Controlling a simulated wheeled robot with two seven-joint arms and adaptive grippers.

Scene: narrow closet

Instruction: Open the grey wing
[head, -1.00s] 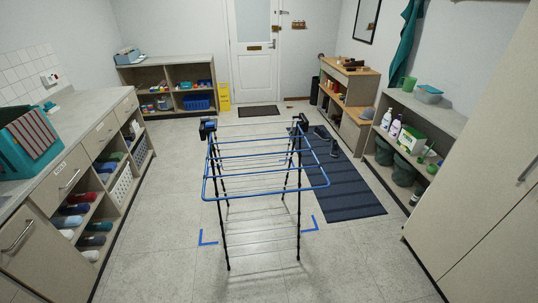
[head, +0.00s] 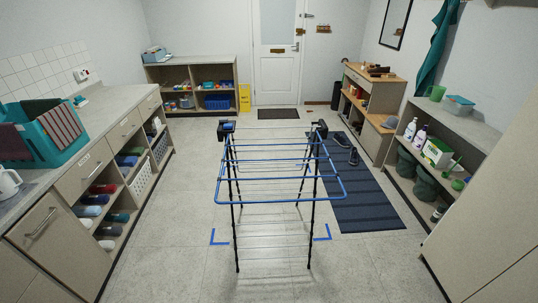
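A drying rack (head: 281,202) stands upright on the floor in the middle of the room. It has a blue top frame with several bars and thin dark legs. Black blocks (head: 320,129) sit at its far top corners. Pale thin bars (head: 275,222) show faintly between the legs, below the blue frame. I cannot tell whether they belong to the grey wing, and no wing clearly grey stands out. Neither of my grippers is in view.
Blue corner marks (head: 219,238) lie on the floor beside the rack. A dark striped mat (head: 362,212) lies to its right, with shoes (head: 345,140) at its far end. A long counter (head: 95,118) lines the left and shelves (head: 460,122) the right. Floor left of the rack is clear.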

